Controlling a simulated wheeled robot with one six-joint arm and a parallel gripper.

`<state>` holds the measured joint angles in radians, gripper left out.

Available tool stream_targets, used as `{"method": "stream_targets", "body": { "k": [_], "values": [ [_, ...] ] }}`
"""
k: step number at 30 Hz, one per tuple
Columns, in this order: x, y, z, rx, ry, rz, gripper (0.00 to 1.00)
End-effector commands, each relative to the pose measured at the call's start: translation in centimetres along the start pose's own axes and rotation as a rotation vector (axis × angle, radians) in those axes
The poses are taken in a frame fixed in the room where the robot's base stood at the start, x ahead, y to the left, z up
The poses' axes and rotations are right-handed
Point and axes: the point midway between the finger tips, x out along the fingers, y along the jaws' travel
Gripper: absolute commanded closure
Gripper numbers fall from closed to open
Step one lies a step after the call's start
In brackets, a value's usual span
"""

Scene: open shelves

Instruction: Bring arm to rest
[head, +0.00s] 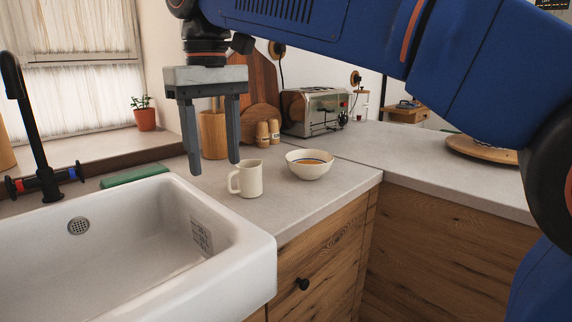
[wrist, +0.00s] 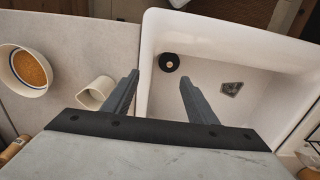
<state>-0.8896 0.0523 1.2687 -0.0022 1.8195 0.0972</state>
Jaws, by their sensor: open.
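My gripper (head: 214,168) hangs from my blue arm with its two grey fingers pointing down, spread apart with nothing between them. In the head view it is above the counter by the sink's back right corner. In the wrist view the gripper (wrist: 158,88) shows over the sink's edge, with the cream mug (wrist: 96,93) beside its left finger. The mug (head: 249,179) stands upright on the counter, apart from the fingers as far as I can tell.
The white sink (head: 262,250) fills the lower left, with a black faucet (head: 32,130) behind it. A bowl (head: 309,170) with orange-brown contents stands right of the mug. A toaster (head: 313,111), wooden boards (head: 262,80) and a utensil holder (head: 213,135) stand behind. The right counter is mostly clear.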

Motion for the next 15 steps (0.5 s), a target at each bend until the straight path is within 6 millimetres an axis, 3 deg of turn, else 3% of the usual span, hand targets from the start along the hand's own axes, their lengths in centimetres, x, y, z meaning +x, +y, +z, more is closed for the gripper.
{"method": "stream_targets", "body": {
  "k": [8,15],
  "values": [
    [0.6,2.2,1.2,0.035,0.017,-0.001,0.48],
    [1.7,5.2,3.1,0.087,0.043,-0.002,0.48]
  ]
}}
